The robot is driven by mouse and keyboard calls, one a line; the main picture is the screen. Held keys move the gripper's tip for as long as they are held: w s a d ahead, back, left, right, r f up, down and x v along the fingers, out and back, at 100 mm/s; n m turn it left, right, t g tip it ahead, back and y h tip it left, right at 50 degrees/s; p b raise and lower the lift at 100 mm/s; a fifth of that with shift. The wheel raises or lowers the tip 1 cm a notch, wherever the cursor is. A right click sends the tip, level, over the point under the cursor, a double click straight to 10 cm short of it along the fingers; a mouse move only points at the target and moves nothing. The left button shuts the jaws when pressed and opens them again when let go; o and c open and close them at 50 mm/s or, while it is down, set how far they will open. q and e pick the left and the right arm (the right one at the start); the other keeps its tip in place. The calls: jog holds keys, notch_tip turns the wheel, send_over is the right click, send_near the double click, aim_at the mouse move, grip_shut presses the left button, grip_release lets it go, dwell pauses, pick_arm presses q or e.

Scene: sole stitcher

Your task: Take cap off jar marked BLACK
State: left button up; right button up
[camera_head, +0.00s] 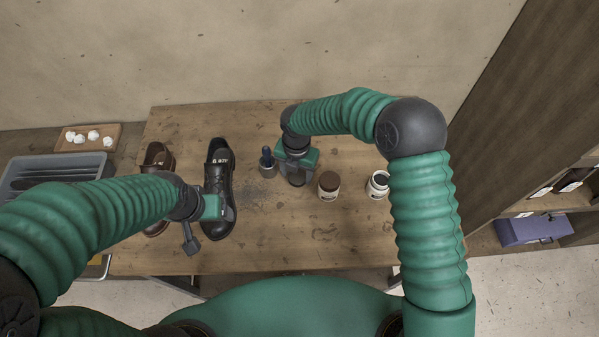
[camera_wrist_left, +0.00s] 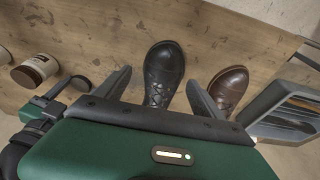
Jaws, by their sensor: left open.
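Two jars stand on the right half of the table. One has a brown cap (camera_head: 329,180); the other (camera_head: 378,184) has a dark top with a pale rim. Their labels are too small to read, so I cannot tell which is marked BLACK. A brown-capped jar (camera_wrist_left: 36,70) also shows in the left wrist view. My right gripper (camera_head: 297,179) points down just left of the brown-capped jar; its fingers are mostly hidden, and I cannot tell what is beneath it. My left gripper (camera_head: 193,240) is open and empty beside the black shoe (camera_head: 218,165); its fingers spread in the left wrist view (camera_wrist_left: 158,88).
A brown shoe (camera_head: 157,157) lies left of the black one. A grey bin (camera_head: 45,168), a wooden tray (camera_head: 66,146) with white lumps and, far right, a purple box (camera_head: 533,230) lie beyond the table.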

aim_at(297, 175)
jog(key=shift+s+a+f, duration=0.1)
jog(key=shift+s+f, duration=0.4)
jog(key=shift+f, duration=0.2)
jog(key=shift+d, duration=0.2)
jog(key=r, duration=0.2)
jog(key=w+r, duration=0.1)
jog(key=r, duration=0.2)
jog(key=shift+w+a+r, duration=0.1)
jog(key=shift+r, duration=0.2)
notch_tip(297, 175, up, 8)
jog(key=f, duration=0.1)
jog(key=s+d+m+t, duration=0.1)
jog(key=s+d+m, duration=0.7)
jog(key=m, duration=0.7)
jog(key=s+d+m+t, duration=0.1)
jog(key=s+d+m, duration=0.7)
jog(key=m, duration=0.8)
jog(key=shift+s+d+p, duration=0.3)
jog(key=shift+d, duration=0.7)
